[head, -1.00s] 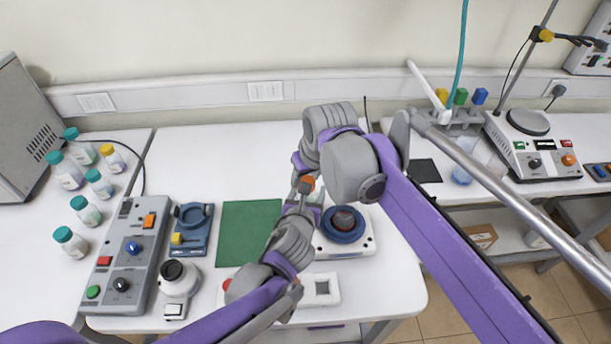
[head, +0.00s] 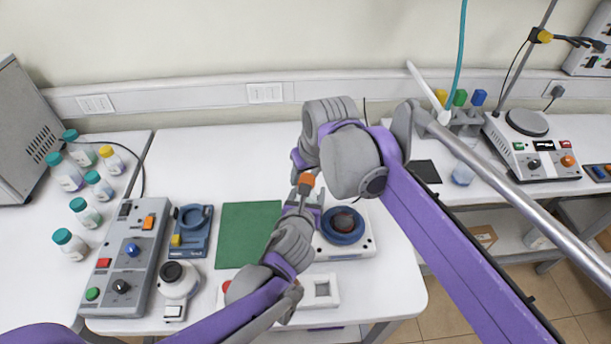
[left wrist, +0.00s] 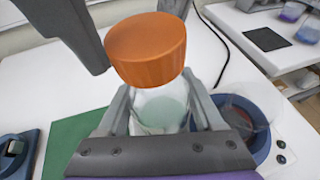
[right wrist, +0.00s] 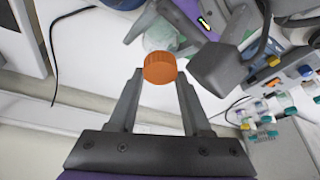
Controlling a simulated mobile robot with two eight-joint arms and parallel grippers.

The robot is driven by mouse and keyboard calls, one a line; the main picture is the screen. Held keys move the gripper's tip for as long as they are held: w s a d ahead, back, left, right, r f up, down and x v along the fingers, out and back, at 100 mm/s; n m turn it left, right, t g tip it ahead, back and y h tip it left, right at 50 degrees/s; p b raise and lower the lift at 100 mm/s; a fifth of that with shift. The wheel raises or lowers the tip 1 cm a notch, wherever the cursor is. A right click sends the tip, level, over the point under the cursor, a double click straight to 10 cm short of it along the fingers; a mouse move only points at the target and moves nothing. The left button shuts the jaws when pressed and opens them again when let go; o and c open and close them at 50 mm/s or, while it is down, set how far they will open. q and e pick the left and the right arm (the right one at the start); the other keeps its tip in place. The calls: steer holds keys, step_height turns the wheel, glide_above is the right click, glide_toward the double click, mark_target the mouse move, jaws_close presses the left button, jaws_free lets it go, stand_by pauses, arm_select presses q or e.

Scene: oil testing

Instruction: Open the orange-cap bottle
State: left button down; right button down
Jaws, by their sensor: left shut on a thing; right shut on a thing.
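The orange cap (left wrist: 146,48) sits above the clear bottle (left wrist: 160,108) in the left wrist view, tilted and a little to the left of it. My left gripper (left wrist: 162,95) is shut on the bottle body, which holds pale greenish liquid. My right gripper (right wrist: 159,78) is shut on the orange cap (right wrist: 160,68), its fingertips on either side. In the head view the cap (head: 306,180) shows between the two arms, and the bottle is mostly hidden. I cannot tell whether cap and bottle still touch.
A round heater with a blue ring (head: 342,226) is right of the left gripper. A green mat (head: 247,232) lies to its left. Several teal-capped bottles (head: 70,243) and a grey control box (head: 130,262) stand at the left.

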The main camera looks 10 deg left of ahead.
mark_target(305, 178)
steer(key=shift+a+r, duration=0.1)
steer(key=shift+r, duration=0.4)
steer(key=shift+r, duration=2)
steer(key=shift+f, duration=0.1)
